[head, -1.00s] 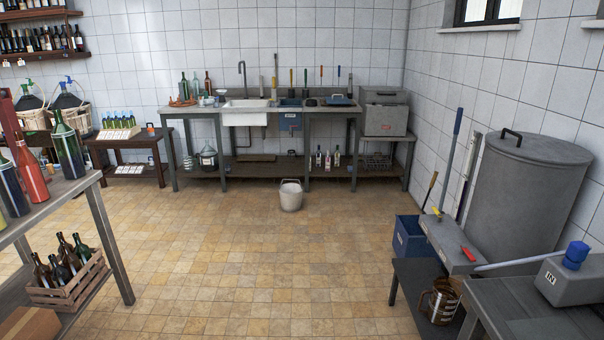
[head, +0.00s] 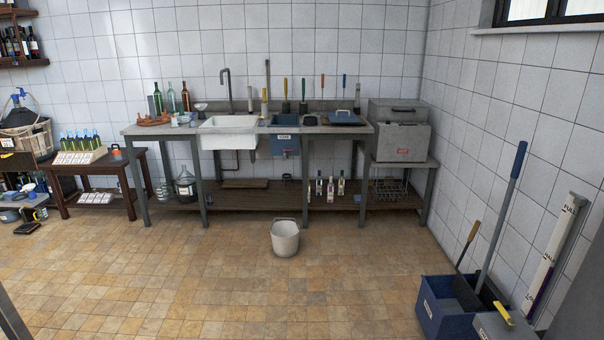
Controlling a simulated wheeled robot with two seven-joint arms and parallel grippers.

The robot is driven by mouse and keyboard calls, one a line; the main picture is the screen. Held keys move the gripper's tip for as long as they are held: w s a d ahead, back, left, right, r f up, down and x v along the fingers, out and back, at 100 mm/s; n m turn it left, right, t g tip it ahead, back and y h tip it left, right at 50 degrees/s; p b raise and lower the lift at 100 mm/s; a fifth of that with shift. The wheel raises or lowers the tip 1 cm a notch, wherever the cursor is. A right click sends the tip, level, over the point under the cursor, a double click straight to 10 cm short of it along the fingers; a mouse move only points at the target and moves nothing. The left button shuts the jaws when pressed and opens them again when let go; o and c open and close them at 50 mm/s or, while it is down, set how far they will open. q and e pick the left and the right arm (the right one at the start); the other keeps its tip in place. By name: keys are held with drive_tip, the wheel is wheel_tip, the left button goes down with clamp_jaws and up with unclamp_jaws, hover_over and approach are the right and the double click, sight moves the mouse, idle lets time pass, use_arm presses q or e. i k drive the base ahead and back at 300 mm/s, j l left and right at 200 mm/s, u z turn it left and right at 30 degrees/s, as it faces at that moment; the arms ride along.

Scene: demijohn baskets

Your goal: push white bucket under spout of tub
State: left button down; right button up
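The white bucket (head: 285,239) stands upright on the tiled floor, in front of the long sink bench. Its thin handle shows at the rim. A blue tub (head: 285,145) with a small label is set into the bench to the right of the white sink (head: 227,134). A small spout seems to hang below the blue tub, above the lower shelf, but it is too small to make out clearly. The bucket is on the floor forward of the bench, nearly in line with the blue tub. Neither of my grippers is in view.
The floor (head: 200,285) between me and the bucket is clear. A blue bin (head: 446,312) with long-handled tools stands at the right wall. A low wooden table (head: 100,168) is at left. The bench's legs and lower shelf (head: 330,197) stand behind the bucket.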

sight(285, 234)
drive_tip(key=i, duration=2.35)
drive_tip(key=i+l+u, duration=0.1)
drive_tip(key=i, duration=1.1)
drive_tip(key=i+l, duration=0.1)
drive_tip(key=i, duration=1.05)
